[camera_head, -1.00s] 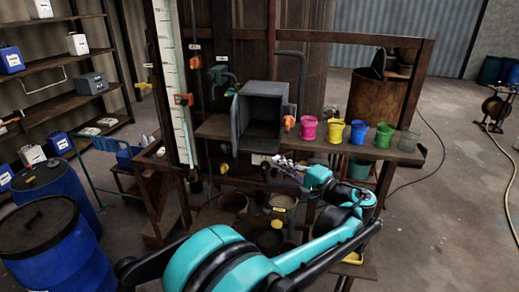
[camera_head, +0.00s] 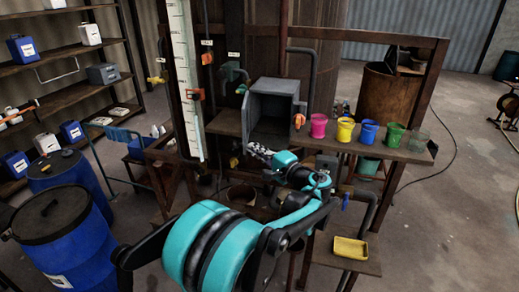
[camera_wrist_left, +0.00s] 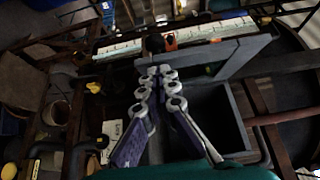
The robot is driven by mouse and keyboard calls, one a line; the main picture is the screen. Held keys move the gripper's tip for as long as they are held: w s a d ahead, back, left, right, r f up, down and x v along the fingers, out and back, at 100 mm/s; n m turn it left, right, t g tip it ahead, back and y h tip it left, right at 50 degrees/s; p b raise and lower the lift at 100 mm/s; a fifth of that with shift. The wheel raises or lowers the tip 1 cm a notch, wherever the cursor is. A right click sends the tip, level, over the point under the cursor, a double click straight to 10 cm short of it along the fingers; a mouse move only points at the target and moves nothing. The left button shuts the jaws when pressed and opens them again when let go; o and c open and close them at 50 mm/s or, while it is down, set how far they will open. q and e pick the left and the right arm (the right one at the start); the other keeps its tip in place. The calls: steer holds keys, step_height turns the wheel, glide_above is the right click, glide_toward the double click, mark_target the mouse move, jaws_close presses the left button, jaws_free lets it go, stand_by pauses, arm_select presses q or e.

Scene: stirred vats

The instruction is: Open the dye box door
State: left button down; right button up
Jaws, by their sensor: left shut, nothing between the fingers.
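The dye box (camera_head: 285,86) is a grey box on the wooden bench in the head view, its dark inside facing me. Its grey door (camera_head: 245,118) stands swung out at the box's left side, so the box is open. In the wrist view the door (camera_wrist_left: 238,57) runs beyond the fingertips, beside the dark box opening (camera_wrist_left: 213,105). My left gripper (camera_head: 257,150) is shut and empty, just below and in front of the opening near the door's lower edge. It also shows in the wrist view (camera_wrist_left: 160,72). I cannot tell whether it touches the door. My right gripper is not in view.
Pink (camera_head: 319,126), yellow (camera_head: 345,130), blue (camera_head: 367,132), green (camera_head: 393,135) and clear (camera_head: 417,141) cups line the bench right of the box. A white gauge strip (camera_head: 184,75) stands at left. A yellow tray (camera_head: 350,250) sits low at right.

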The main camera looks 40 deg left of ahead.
arm_select(q)
steer(key=s+a+m+t+h+b, duration=0.1)
steer(key=s+a+t, duration=0.3)
steer(key=a, duration=0.4)
steer(key=shift+s+a+m+b, duration=0.15)
steer(key=shift+s+m+b, duration=0.4)
steer(key=shift+m, duration=0.25)
stand_by(0.4)
